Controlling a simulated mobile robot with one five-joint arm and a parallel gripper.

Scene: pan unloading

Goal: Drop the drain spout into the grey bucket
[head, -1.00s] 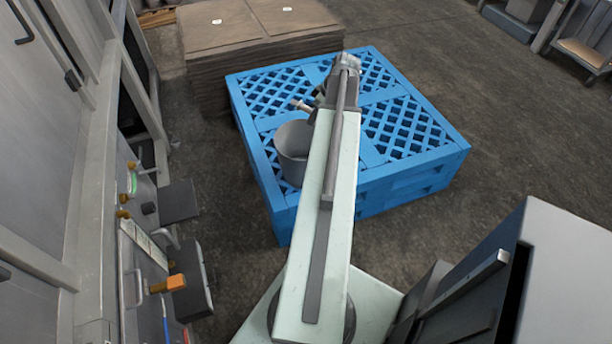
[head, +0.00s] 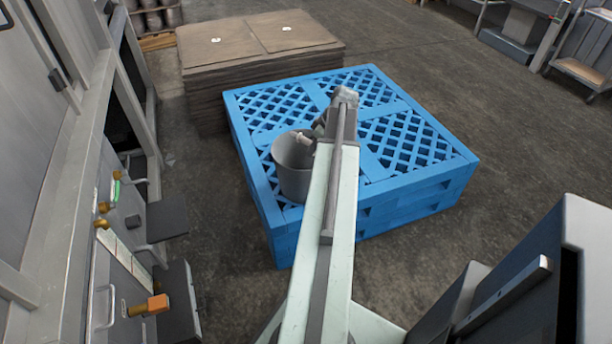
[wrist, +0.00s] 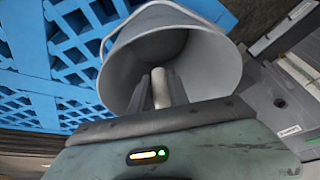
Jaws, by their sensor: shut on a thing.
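The grey bucket (head: 293,180) stands on the blue pallet near its left corner, left of my arm in the head view. It also shows in the wrist view (wrist: 210,58), its open mouth facing the camera. My gripper (wrist: 161,88) is shut on the drain spout (wrist: 160,87), a short pale cylinder between the fingers. The spout lies over the bucket's mouth in the wrist view. In the head view the spout (head: 302,138) shows as a small light piece at the bucket's rim. I cannot tell how far above or inside the rim it is.
The blue pallet (head: 252,185) has free lattice top around the bucket. Stacked brown sheets (head: 205,85) stand behind it. On the left are a machine with brass fittings and an orange-handled valve (head: 150,305). The concrete floor right of the pallet is clear.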

